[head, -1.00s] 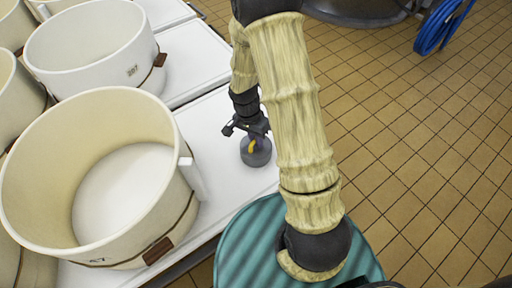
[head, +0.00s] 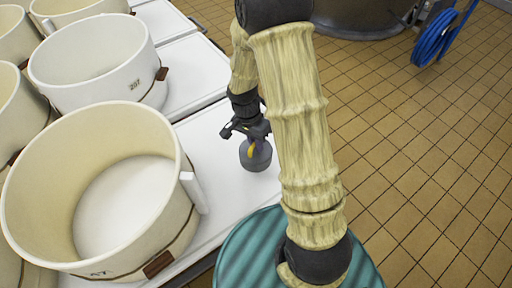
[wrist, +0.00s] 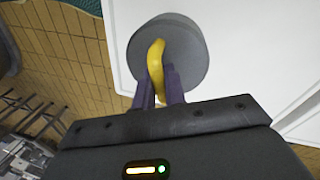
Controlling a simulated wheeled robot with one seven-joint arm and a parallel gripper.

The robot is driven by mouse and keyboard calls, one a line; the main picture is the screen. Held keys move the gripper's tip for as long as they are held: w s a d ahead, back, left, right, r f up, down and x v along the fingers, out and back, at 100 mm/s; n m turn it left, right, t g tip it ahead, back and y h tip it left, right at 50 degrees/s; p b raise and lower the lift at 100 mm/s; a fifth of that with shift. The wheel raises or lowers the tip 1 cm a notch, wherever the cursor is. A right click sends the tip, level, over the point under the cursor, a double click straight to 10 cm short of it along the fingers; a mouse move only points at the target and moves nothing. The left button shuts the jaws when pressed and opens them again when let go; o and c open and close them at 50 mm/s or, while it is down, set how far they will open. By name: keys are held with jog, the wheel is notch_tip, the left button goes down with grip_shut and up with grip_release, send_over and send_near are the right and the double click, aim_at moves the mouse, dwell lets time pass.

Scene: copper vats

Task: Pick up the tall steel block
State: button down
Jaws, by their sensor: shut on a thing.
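The steel block (head: 257,160) shows as a grey, round-sided piece with a yellow loop handle on top. It is over the white table top, right of the large cream tub. My gripper (head: 248,140) is above it, shut on the yellow handle. In the wrist view, the block's round grey top (wrist: 190,55) lies beyond the fingers of my gripper (wrist: 158,80), with the yellow handle between them. Whether the block's base touches the table I cannot tell for sure. My forearm hides the area to the right of the block.
A large cream tub (head: 180,225) with an upright side handle stands close left of the block. A white tub (head: 135,85) marked 207 and several others stand behind it. Tiled floor (head: 420,150) is clear at right. A blue hose (head: 432,42) hangs at the back right.

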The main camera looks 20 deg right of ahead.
jog(key=shift+r+p, duration=0.4)
jog(key=shift+r, duration=2)
jog(key=shift+w+d+r+n+p, duration=0.1)
jog(key=shift+w+r+n+p, duration=0.3)
jog(key=shift+r+p, duration=0.5)
jog(key=w+r+n+t+p, duration=0.1)
jog(key=w+r+n+p, duration=0.5)
jog(key=p, duration=1.4)
notch_tip(320, 180, up, 4)
jog(key=n, duration=0.3)
jog(key=shift+w+a+f+n+t+h+p, duration=0.2)
jog(key=shift+a+n+t+h+p, duration=0.1)
jog(key=shift+t+h, duration=0.1)
jog(key=shift+d, duration=0.1)
